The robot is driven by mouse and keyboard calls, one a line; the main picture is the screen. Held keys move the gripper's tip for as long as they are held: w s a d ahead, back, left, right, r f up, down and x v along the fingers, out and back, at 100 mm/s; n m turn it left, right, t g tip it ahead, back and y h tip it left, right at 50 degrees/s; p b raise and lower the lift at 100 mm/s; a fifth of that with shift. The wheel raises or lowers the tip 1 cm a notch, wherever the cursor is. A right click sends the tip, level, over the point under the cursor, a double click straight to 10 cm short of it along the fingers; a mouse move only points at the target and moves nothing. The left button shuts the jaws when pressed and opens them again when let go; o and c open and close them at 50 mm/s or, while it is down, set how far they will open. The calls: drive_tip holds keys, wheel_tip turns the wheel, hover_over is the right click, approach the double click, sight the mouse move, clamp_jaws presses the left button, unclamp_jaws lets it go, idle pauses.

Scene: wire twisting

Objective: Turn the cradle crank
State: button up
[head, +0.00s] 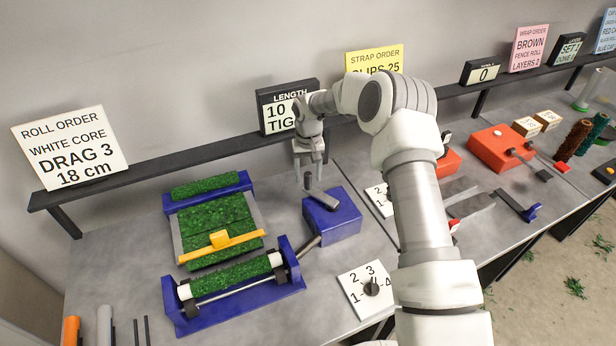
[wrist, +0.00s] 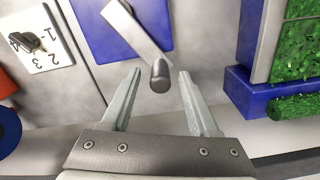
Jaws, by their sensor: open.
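The crank has a flat grey arm (head: 322,198) on top of a blue box (head: 334,222) right of the roll cradle. In the wrist view the crank arm (wrist: 138,32) runs from the blue box (wrist: 92,40) to a dark grey knob (wrist: 159,76). My gripper (head: 308,178) points down above the crank's far end. In the wrist view my gripper (wrist: 159,73) is open, and the knob appears between its two fingertips with a gap on each side. The cradle (head: 240,305) is blue and bears a green roll (head: 232,275) on a white core.
A green mat (head: 213,222) with a yellow bar (head: 220,243) lies behind the cradle. A dial plate (head: 362,290) stands at the front. A dark shelf rail (head: 190,157) with signs runs behind the bench. An orange-red box (head: 495,146) stands on the right.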

drive_tip(key=shift+f, duration=1)
clamp_jaws()
idle(0.8)
